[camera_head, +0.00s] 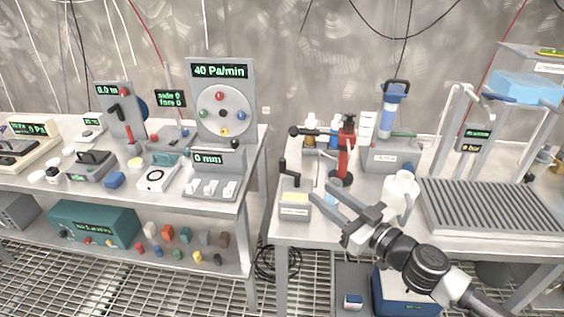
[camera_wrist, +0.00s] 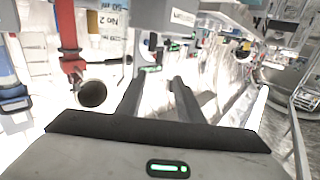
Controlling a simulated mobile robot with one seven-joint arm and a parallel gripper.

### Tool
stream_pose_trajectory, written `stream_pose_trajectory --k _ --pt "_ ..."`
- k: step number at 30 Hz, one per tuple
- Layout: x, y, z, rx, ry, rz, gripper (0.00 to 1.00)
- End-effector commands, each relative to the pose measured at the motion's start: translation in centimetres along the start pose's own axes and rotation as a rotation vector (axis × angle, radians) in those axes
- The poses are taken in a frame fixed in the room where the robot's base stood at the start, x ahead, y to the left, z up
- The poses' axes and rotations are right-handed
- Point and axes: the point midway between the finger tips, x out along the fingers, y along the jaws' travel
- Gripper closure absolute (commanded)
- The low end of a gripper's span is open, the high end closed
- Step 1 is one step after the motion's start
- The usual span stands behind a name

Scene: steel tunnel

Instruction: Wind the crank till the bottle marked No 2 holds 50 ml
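A black crank (camera_head: 283,168) rises from the left side of a small grey box (camera_head: 295,198) at the front left of the right table. My gripper (camera_head: 322,192) is open and empty just right of this box, its two fingers apart. In the wrist view, both dark fingers (camera_wrist: 160,80) point away with a clear gap. A label reading "No 2" (camera_wrist: 115,19) shows at the top of the wrist view, on what looks like a bottle. Small bottles (camera_head: 311,132) stand behind the red stand in the head view, partly hidden. Their liquid level is too small to read.
A gap separates the left table (camera_head: 225,208), crowded with instruments.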

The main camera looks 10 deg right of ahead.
Motion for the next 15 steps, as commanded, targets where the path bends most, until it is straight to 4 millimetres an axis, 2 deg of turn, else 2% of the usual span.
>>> stream_pose_trajectory --k 5,15 --pt "1.4 0.1 -0.3 -0.006 0.009 0.003 0.66" --pt "8.5 -0.1 -0.2 -0.002 0.007 -0.001 0.66"
